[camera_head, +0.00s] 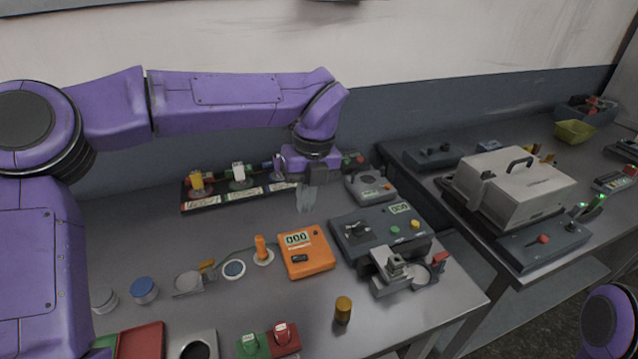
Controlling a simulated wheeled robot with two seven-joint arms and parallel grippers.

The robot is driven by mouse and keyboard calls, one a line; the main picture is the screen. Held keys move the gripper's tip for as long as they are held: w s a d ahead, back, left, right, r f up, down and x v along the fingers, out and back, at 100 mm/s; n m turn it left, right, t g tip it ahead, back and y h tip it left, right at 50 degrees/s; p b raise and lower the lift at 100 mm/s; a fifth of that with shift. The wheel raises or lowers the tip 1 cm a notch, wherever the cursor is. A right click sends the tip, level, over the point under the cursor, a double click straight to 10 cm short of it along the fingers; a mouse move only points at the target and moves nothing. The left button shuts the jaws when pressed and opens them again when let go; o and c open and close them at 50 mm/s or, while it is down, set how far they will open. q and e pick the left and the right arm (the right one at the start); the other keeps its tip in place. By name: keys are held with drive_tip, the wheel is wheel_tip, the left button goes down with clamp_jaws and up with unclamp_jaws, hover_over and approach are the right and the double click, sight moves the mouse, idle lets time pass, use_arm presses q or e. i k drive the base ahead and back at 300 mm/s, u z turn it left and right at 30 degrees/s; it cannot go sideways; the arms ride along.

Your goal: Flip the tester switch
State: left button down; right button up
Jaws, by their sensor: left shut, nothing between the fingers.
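An orange box (307,262) with a numeric display and a small dark switch (300,258) lies on the near table. Which way the switch is tipped is too small to tell. A dark grey device (352,256) with its own display, a black knob and green and yellow buttons stands to its right. I cannot tell for certain which of the two is the tester. My left gripper (306,200) hangs fingers down, shut and empty, behind and above the orange box and apart from it. Part of my right arm shows at the lower right; its gripper is out of the picture.
A rack (222,200) of colored items stands at the back, partly behind my left gripper. A round-topped grey device (370,186) is right of the gripper. An orange probe (262,250), a brass cylinder (343,311) and a clamp fixture (403,272) surround the orange box.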

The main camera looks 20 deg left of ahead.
sight(298, 258)
drive_tip(key=k, duration=1.5)
